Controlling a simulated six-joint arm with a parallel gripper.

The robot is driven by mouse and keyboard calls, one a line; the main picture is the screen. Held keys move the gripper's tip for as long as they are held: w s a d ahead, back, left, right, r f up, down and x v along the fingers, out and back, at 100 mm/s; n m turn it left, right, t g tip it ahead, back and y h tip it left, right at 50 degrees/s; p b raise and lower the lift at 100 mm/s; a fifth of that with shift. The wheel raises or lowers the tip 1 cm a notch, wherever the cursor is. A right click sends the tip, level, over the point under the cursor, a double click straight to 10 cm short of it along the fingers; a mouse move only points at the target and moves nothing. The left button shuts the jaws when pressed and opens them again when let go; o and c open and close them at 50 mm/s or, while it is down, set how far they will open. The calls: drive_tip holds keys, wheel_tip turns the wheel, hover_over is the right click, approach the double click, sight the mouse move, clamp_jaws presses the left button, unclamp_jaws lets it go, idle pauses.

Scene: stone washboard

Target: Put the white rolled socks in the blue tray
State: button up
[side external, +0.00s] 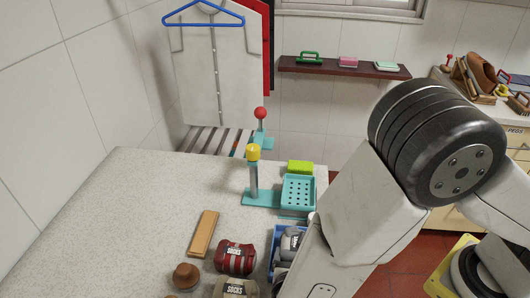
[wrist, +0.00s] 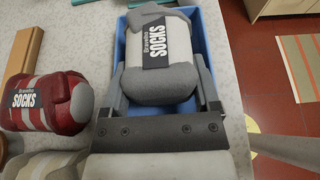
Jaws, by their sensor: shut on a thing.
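The white rolled socks (wrist: 158,68), grey-white with a black label, are between the two fingers of my gripper (wrist: 160,82) in the wrist view. My gripper is shut on them. The blue tray (wrist: 119,45) lies around and beneath them in that view, and the socks are within its outline. In the side external view the socks (side external: 292,241) show at the blue tray (side external: 274,241), partly hidden by my arm. I cannot tell whether the socks touch the tray floor.
Red striped socks (side external: 235,257) and beige socks (side external: 236,288) lie left of the tray. A wooden block (side external: 203,234) and a brown knobbed object (side external: 186,275) are farther left. A teal soap holder (side external: 298,192) stands behind. The left of the stone top (side external: 110,230) is clear.

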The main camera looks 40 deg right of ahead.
drive_tip(key=o, duration=1.3)
drive_tip(key=shift+r, duration=0.15)
